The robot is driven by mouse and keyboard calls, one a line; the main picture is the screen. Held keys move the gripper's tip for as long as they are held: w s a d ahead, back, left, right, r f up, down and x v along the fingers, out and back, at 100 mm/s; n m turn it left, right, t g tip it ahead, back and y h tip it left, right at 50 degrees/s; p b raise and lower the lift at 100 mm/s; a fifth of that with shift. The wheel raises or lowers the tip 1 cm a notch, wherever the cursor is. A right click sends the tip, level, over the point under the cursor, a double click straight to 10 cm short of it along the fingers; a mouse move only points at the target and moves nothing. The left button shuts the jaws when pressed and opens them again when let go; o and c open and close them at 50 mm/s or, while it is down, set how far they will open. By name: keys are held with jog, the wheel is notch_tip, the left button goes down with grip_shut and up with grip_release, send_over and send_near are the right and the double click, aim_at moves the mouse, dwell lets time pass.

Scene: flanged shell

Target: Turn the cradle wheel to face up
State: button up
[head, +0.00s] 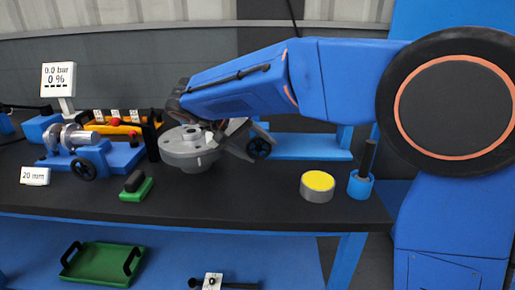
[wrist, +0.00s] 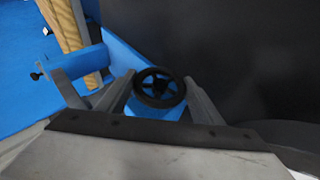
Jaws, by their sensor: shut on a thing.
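A blue fixture (head: 121,154) with a second black wheel (head: 83,168) stands at the left. A green-based block (head: 136,187), a yellow-topped cylinder (head: 317,186) and a blue holder (head: 360,185) stand on the dark bench (head: 235,200). A green tray (head: 105,265) is below.

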jog(key=o, duration=1)
jog(key=shift+o, duration=0.2)
jog(key=shift+a, duration=0.1)
jog(key=v, duration=1.7)
jog(key=shift+s+a+r, duration=0.1)
jog(key=shift+a, duration=0.05)
